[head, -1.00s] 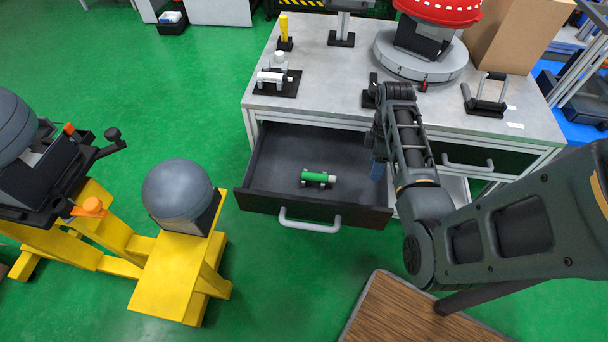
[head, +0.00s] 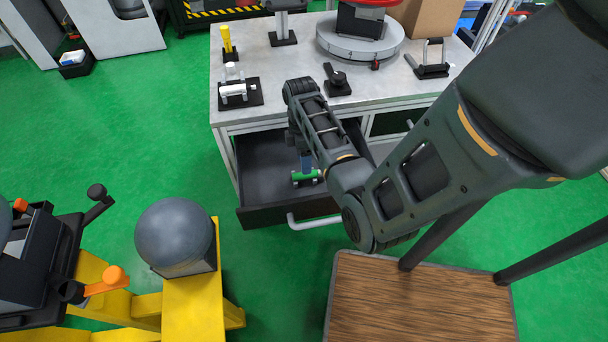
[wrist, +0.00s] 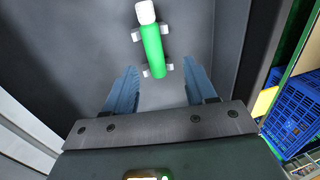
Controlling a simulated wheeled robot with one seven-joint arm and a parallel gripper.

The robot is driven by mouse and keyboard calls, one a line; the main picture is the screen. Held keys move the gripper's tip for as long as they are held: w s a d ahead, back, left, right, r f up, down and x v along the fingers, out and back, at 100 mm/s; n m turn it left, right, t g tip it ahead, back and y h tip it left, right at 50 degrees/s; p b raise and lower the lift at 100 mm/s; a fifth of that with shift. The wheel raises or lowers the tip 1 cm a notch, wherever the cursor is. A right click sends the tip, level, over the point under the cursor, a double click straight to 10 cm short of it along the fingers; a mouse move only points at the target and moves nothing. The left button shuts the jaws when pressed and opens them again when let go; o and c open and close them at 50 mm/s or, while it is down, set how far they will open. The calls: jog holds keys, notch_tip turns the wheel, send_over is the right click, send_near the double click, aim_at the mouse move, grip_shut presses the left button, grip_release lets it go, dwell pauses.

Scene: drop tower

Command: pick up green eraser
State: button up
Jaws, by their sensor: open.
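The green eraser (wrist: 153,48) is a green cylinder with a white end, resting on small light supports on the drawer floor. In the head view the eraser (head: 303,176) is partly hidden by my gripper and arm. My gripper (wrist: 160,82) is open and empty in the wrist view, its two blue fingers pointing toward the eraser. The eraser's near end lies between and slightly beyond the fingertips in the picture. In the head view my gripper (head: 306,163) is over the open drawer (head: 262,214), at the eraser. I cannot tell the height gap.
The drawer's walls surround the eraser, with its handle (head: 313,222) at the front. The grey bench top (head: 290,80) above holds several fixtures. A yellow stand with a grey ball (head: 175,236) is left of the drawer. Bare drawer floor lies left of the eraser.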

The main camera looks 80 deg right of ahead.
jog(key=shift+s+a+f, duration=0.1)
jog(key=shift+s+f, duration=0.05)
jog(key=shift+f, duration=2.55)
jog(key=shift+c, duration=0.5)
jog(key=c, duration=0.9)
